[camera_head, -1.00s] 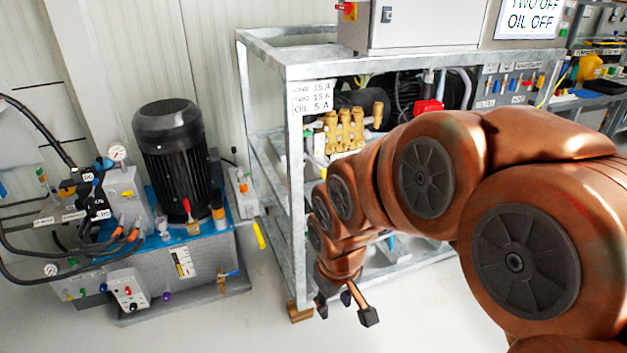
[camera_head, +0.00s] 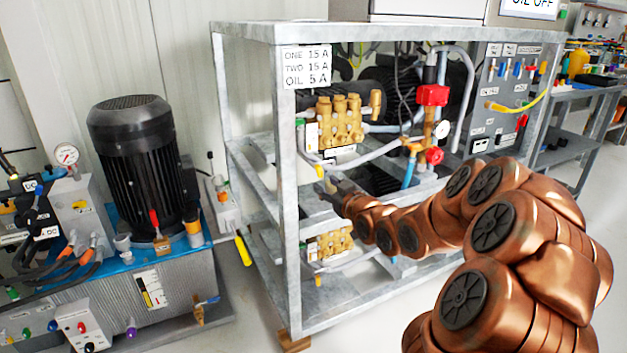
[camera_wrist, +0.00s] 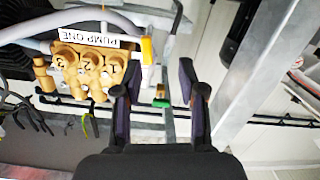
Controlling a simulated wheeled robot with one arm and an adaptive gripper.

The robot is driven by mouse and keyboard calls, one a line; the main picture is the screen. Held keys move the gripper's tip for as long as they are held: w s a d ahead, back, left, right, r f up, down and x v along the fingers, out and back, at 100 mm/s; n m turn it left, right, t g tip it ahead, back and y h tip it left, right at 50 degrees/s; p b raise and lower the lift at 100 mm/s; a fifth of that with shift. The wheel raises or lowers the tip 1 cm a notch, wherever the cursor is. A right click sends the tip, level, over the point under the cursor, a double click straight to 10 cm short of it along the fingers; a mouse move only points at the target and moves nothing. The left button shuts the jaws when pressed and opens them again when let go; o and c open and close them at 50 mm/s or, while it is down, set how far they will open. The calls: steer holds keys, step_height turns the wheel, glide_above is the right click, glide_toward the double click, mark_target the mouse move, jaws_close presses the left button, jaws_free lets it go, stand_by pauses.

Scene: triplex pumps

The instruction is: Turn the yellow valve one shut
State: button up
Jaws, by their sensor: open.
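A yellow valve handle (camera_wrist: 147,50) shows in the wrist view beside the "PUMP ONE" label, just beyond and between my fingertips. In the head view a small yellow handle (camera_head: 320,170) sits below the upper brass pump (camera_head: 340,121), at the left front post of the frame. My gripper (camera_head: 328,187) is just below that handle. In the wrist view my gripper (camera_wrist: 160,75) is open, with a finger on each side and nothing held. A small green part (camera_wrist: 161,103) lies between the fingers. I cannot tell whether a finger touches the handle.
The grey metal frame (camera_head: 291,210) stands close to my gripper, its post on the right in the wrist view. A lower brass pump (camera_head: 330,243) is under it. Hoses and a red-handled valve (camera_head: 434,156) are to the right. A black motor unit (camera_head: 140,150) stands left.

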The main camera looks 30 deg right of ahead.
mark_target(320, 171)
steer(key=shift+t, duration=0.6)
steer(key=w+b, duration=0.1)
steer(key=w, duration=0.1)
steer(key=w+d, duration=0.1)
steer(key=w, duration=0.1)
steer(key=w+d+b, duration=0.1)
steer(key=w, duration=0.2)
steer(key=shift+w+r+b, duration=0.1)
steer(key=shift+r+b, duration=0.05)
steer(key=shift+b, duration=0.2)
steer(key=shift+w+d+r, duration=0.15)
steer(key=shift+w, duration=0.4)
jaws_close()
